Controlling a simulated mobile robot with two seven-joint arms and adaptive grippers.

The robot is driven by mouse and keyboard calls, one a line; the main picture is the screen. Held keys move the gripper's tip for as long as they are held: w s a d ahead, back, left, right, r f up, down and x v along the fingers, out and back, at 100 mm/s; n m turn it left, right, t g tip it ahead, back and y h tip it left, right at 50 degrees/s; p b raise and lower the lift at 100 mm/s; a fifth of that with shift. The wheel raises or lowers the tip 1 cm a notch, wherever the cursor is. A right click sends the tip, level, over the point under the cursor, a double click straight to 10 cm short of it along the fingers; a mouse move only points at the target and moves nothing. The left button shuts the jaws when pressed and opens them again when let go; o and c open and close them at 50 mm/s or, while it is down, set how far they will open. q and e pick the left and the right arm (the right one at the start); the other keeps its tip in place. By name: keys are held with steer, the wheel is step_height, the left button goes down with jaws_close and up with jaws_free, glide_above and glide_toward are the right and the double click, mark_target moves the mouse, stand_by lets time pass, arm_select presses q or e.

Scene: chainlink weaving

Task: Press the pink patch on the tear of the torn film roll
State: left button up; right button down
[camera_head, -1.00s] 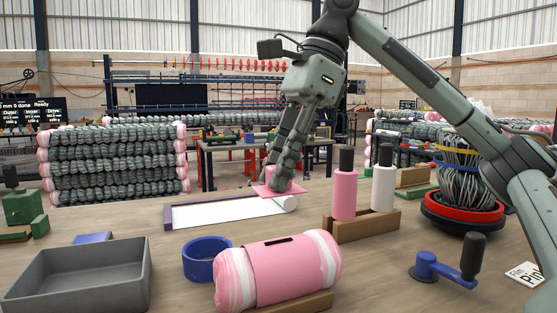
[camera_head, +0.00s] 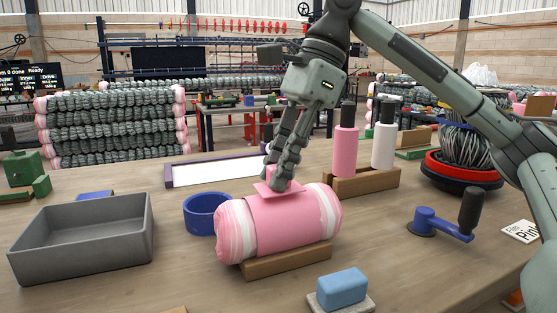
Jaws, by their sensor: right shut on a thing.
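The film roll (camera_head: 290,222) is wrapped in pink film with white streaks at its ends. It lies on a wooden cradle (camera_head: 288,262) near the middle of the table. My right gripper (camera_head: 280,181) comes down over the roll from above and is shut on the pink patch (camera_head: 268,190) by its raised pink part. The patch is at the top of the roll, over the place of the tear, and looks at or very near the surface. The tear is hidden behind it. My left gripper is not in view.
A grey tray (camera_head: 82,262) and blue ring (camera_head: 200,222) are left of the roll. A wooden rack (camera_head: 362,184) holding pink and white bottles stands behind right. A blue crank (camera_head: 440,222) is right; a blue block (camera_head: 342,287) is in front.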

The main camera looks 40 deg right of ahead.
steer(key=shift+f, duration=0.15)
stand_by(0.4)
steer(key=c, duration=1.3)
jaws_free()
steer(key=v, duration=1.2)
